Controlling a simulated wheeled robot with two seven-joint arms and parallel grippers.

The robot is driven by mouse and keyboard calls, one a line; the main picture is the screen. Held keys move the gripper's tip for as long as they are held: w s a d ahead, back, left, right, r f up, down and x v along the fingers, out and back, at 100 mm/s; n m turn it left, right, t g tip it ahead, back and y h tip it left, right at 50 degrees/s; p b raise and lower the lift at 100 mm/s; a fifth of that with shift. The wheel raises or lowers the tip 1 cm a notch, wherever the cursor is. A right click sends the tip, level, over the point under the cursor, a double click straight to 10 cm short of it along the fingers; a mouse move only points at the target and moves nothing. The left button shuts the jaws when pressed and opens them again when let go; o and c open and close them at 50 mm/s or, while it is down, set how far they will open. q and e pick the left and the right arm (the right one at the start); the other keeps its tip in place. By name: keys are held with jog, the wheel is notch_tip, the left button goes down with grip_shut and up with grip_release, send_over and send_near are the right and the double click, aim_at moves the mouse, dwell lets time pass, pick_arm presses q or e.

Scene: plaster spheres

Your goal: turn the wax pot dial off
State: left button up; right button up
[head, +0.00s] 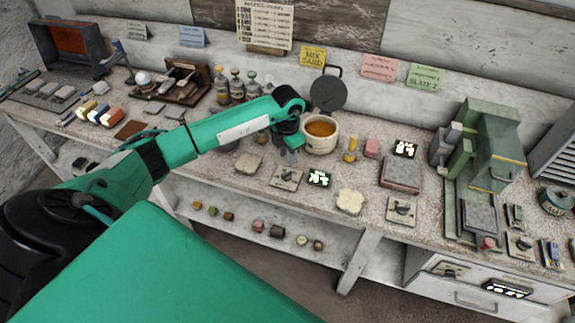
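The wax pot (312,146), a cream round pot with amber wax inside, stands on the bench with its dark round lid (328,92) raised behind it. A small plate with a dark dial knob (287,178) lies on the bench in front of the pot, to its left. My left gripper (291,158) points down just above this plate, beside the pot's left side. Its fingertips are close to the knob; I cannot tell whether they touch it. The fingers are too small to tell open from shut. My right gripper is not in view.
A similar dial plate (401,210) lies further right, near the bench's front edge. Bottles (238,86) stand behind my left arm. A green machine (490,150) stands at right.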

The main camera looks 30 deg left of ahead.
aim_at(287, 172)
pick_arm(q)
notch_tip(287, 172, down, 7)
jog(key=shift+f+p, duration=0.1)
jog(key=shift+p, duration=0.75)
grip_shut()
